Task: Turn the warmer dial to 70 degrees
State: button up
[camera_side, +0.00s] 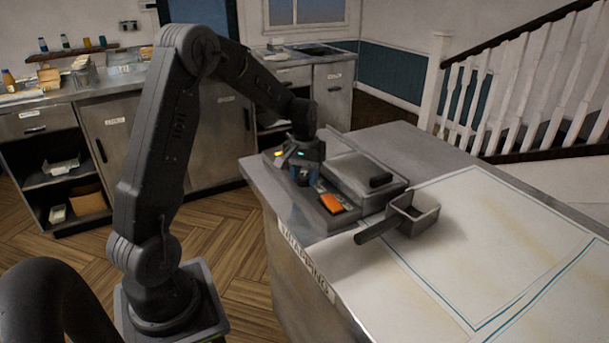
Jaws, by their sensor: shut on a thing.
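My gripper (304,177) points down over the control panel (316,210) at the left side of a grey metal warmer unit on the counter. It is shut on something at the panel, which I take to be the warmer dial. The dial is hidden by the gripper, so its setting cannot be read. An orange switch or block (332,203) sits on the panel just in front of the gripper. The warmer's flat lid (354,172), with a black handle (380,181), lies to the right of the panel.
A small metal pan (428,216) with a dark handle (377,229) stands in front of the warmer. The "WRAPPING" label (306,263) is on the counter's left edge. Back counters (130,72) stand behind my arm.

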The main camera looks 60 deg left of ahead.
aim_at(304, 176)
jog(key=shift+n, duration=0.6)
jog(key=o, duration=0.9)
notch_tip(304, 176, up, 14)
jog(key=shift+f, duration=0.1)
dwell(0.5)
jog(key=s+d+r+m+t, duration=0.2)
jog(key=s+d, duration=0.2)
jog(key=d, duration=0.4)
jog(key=s+d+r+m+t, duration=0.1)
jog(key=s+d+r+m, duration=0.15)
jog(key=s+d, duration=0.35)
jog(key=s+d+f+m+t, duration=0.1)
jog(key=s+d, duration=0.2)
jog(key=s+d+f+m, duration=0.1)
jog(key=s+d+m, duration=0.1)
jog(key=d, duration=0.1)
jog(key=s+d+f+m+t, duration=0.1)
jog(key=s+d+f, duration=0.1)
jog(key=s+d, duration=0.1)
jog(key=shift+s+m+t, duration=0.3)
jog(key=shift+s+m, duration=0.05)
